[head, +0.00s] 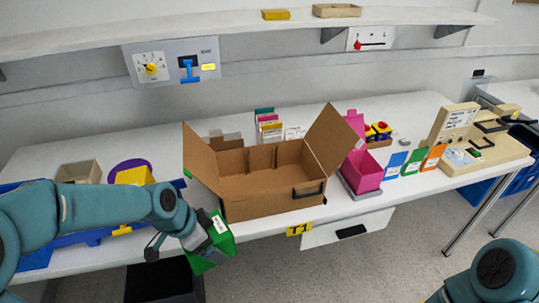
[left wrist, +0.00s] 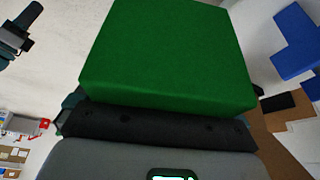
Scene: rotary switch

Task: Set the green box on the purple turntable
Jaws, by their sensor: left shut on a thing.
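The green box (head: 221,236) is held in my left gripper (head: 203,232), low in front of the table's front edge and tilted. It fills the upper middle of the left wrist view (left wrist: 168,55), pressed against the dark gripper pad (left wrist: 150,128). The purple turntable (head: 116,166) is on the table at the left, partly hidden by a yellow block and my left arm. Only its far rim shows. My left gripper is to the right of the turntable and nearer the front. My right arm shows at the lower right, but its gripper is out of view.
A yellow block (head: 134,176) appears on or in front of the turntable. An open cardboard box (head: 268,190) stands right of it. A tan bin (head: 78,172) is at the left. A pink bin (head: 362,171) is farther right. A wall shelf (head: 220,25) runs above.

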